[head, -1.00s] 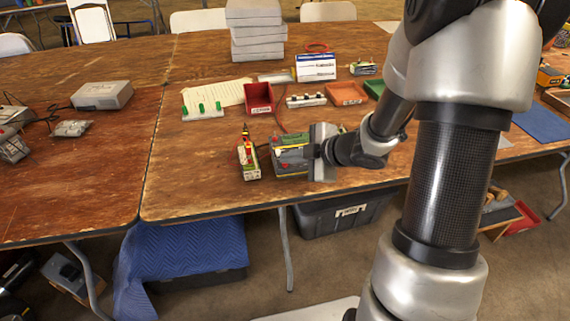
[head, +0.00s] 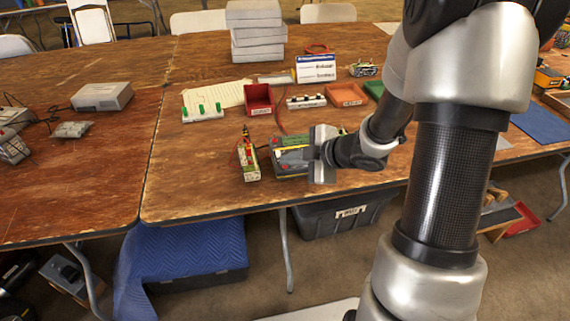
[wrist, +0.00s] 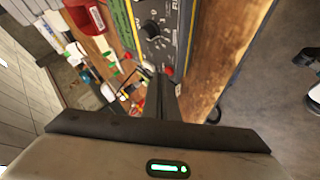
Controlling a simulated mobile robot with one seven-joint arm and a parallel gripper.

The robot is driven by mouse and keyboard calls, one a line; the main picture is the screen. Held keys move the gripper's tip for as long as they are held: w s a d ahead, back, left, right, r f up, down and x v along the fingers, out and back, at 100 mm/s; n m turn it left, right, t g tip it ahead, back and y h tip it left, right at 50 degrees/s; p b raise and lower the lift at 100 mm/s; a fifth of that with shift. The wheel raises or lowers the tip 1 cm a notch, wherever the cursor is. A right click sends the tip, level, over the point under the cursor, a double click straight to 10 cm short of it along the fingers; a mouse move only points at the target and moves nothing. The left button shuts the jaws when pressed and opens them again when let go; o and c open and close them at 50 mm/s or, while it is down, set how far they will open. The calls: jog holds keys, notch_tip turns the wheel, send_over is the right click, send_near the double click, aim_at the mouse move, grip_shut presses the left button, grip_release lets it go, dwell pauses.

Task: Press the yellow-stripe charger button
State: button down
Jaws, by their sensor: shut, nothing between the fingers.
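The charger (head: 291,164) is a dark grey box with a yellow stripe, near the front edge of the table. In the wrist view, its dark panel (wrist: 176,28) has yellow edging, a round black knob and a green patch. A small red spot (wrist: 169,71) shows beside my fingertips; I cannot tell whether it is the button. My gripper (head: 316,152) is at the right side of the charger and hides part of it. In the wrist view, my gripper (wrist: 164,82) is shut and empty, its fingers over the panel's near end. I cannot tell whether they touch it.
A slim pack with red and yellow parts (head: 248,162) stands just left of the charger. Behind are a red bin (head: 259,101), a green-pegged white rack (head: 203,113) and a white-and-blue box (head: 316,69). The table front to the left is clear.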

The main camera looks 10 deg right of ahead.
jog(key=shift+s+r+p, duration=0.1)
jog(key=shift+r+p, duration=0.25)
jog(key=shift+r, duration=0.2)
jog(key=r+p, duration=0.3)
jog(key=s+r+p, duration=0.1)
jog(key=r, duration=0.1)
jog(key=shift+p, duration=0.4)
dwell(0.4)
jog(key=shift+w, duration=0.1)
